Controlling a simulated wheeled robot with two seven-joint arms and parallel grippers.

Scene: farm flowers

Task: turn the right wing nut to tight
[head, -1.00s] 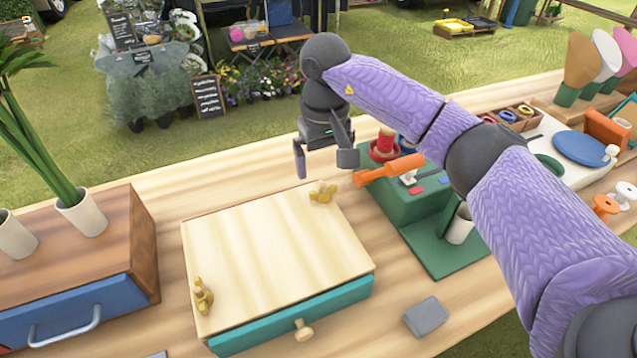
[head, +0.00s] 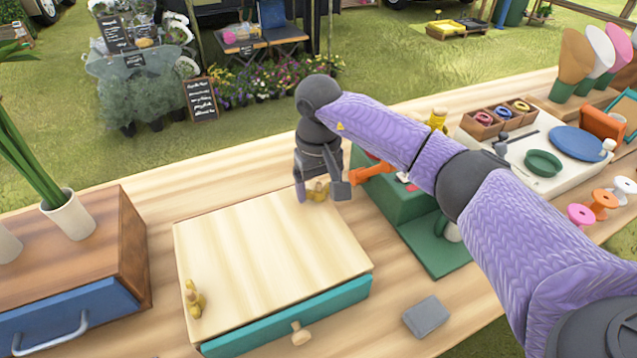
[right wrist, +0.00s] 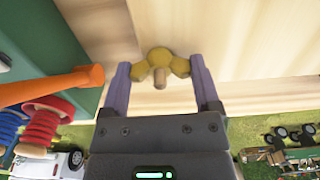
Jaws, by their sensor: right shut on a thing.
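The right wing nut (head: 317,190) is brass-coloured and sits at the far right corner of the pale wooden press board (head: 265,255). In the right wrist view the wing nut (right wrist: 160,62) shows its two wings and the stud end between my fingers. My right gripper (head: 322,193) has come down around it from above, and its two fingers (right wrist: 160,80) are closed on the wings. The left wing nut (head: 194,300) stands at the board's near left corner, apart from any gripper. My left gripper is not in view.
A green stand (head: 440,250) with an orange-handled tool (head: 372,171) is close to the right of my gripper. A teal drawer with a wooden knob (head: 300,334) is under the board. A grey block (head: 426,316) lies at front right. A wooden box with a blue drawer (head: 75,310) stands left.

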